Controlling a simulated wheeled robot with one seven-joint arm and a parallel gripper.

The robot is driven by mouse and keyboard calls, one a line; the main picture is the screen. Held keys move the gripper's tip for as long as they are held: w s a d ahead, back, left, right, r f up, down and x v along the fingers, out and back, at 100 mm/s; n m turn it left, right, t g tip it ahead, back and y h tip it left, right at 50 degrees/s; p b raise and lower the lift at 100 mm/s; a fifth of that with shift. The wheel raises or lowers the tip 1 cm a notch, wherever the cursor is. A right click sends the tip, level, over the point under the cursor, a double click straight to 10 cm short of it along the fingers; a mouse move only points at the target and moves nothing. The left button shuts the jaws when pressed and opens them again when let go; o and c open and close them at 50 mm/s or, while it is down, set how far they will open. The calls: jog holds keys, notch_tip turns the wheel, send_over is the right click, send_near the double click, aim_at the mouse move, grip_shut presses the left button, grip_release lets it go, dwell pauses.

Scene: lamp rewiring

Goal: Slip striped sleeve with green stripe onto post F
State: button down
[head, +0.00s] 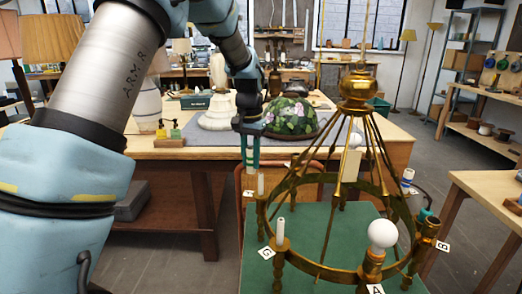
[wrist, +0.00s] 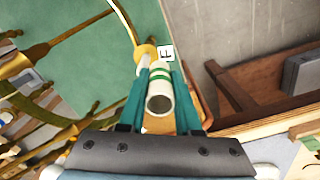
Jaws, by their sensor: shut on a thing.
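My gripper (wrist: 159,100) is shut on a white sleeve (wrist: 159,87) with green stripes. In the wrist view the sleeve's open near end faces the camera. Post F (wrist: 144,61), thin and white on a brass cup, shows just beyond the sleeve's far end, slightly left, beside the F label (wrist: 166,53). In the head view my gripper (head: 250,155) points down above and slightly left of post F (head: 261,184) on the brass chandelier ring (head: 310,266). The sleeve looks apart from the post there, but the exact gap and alignment cannot be told.
The chandelier's brass rods and hub (head: 358,88) rise to the right of my gripper. Post G (head: 280,230) and a white bulb (head: 382,233) stand nearer on the ring. Behind is a workbench with a floral glass shade (head: 290,116). The green surface (head: 335,222) lies below.

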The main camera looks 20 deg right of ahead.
aim_at(261, 175)
jog(key=d+r, duration=0.1)
jog(key=s+d+r, duration=0.1)
jog(key=shift+s+d+m, duration=0.15)
jog(key=shift+d+m, duration=0.2)
jog(key=shift+m, duration=0.05)
jog(key=shift+f+b, duration=3.1)
jog(key=shift+f, duration=0.8)
jog(key=shift+f+b, duration=0.3)
jog(key=shift+f, duration=0.55)
jog(key=shift+a, duration=0.15)
jog(key=shift+f, duration=0.1)
jog(key=c, duration=0.5)
grip_release()
